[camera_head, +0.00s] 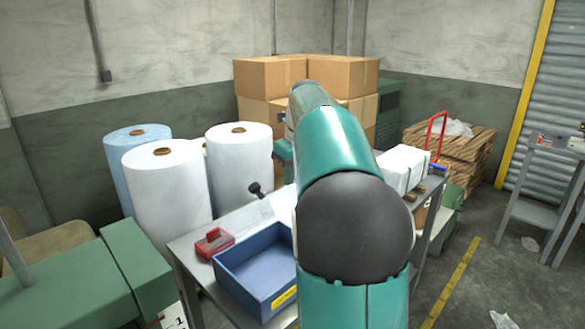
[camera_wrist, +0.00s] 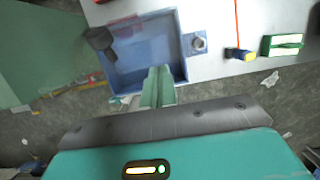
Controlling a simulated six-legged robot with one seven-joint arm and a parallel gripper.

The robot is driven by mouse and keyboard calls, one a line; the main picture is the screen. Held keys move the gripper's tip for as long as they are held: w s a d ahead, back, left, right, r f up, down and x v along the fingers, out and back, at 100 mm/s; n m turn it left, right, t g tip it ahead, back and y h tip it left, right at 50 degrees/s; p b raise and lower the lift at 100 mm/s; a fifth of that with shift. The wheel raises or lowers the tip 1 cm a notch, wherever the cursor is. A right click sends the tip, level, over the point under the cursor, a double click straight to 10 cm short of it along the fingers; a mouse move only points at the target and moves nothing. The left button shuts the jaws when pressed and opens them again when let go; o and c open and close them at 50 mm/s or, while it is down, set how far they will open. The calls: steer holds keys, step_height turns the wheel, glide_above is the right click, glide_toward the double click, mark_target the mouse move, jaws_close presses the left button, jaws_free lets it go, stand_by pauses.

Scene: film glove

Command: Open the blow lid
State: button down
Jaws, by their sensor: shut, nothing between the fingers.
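I cannot clearly identify the blow lid in either view. A dark knob on a short stem (camera_head: 256,189) stands near the table's back left in the head view. A dark cylindrical part (camera_wrist: 100,41) shows by the left side of the blue tray (camera_wrist: 146,22) in the wrist view; I cannot tell if it is the same thing. My gripper (camera_wrist: 157,76) is shut and empty, its green fingers appearing over the near edge of the tray.
The blue tray (camera_head: 232,283) and a red item (camera_head: 214,242) are on the metal table (camera_head: 186,248). White rolls (camera_head: 166,194) stand behind left, a green machine (camera_head: 70,285) front left. Floor on the right is partly clear.

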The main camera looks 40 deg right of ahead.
steer(key=v, duration=1.3)
steer(key=shift+r, duration=0.35)
steer(key=s+a+f+n, duration=0.2)
steer(key=a+f+n, duration=0.1)
steer(key=a+n, duration=0.35)
steer(key=s+a+f+n+t, duration=0.1)
steer(key=s+a+f+n, duration=0.1)
steer(key=a+n, duration=0.45)
steer(key=s+a+f+n, duration=0.3)
steer(key=a+n, duration=0.2)
steer(key=a, duration=0.2)
steer(key=s+a+f+n+t, duration=0.1)
steer(key=s+a+f+n, duration=1)
steer(key=f+n, duration=0.4)
steer(key=shift+a+n+t, duration=0.2)
steer(key=shift+n+t, duration=0.1)
steer(key=shift+n, duration=0.7)
steer(key=shift+d+f, duration=0.1)
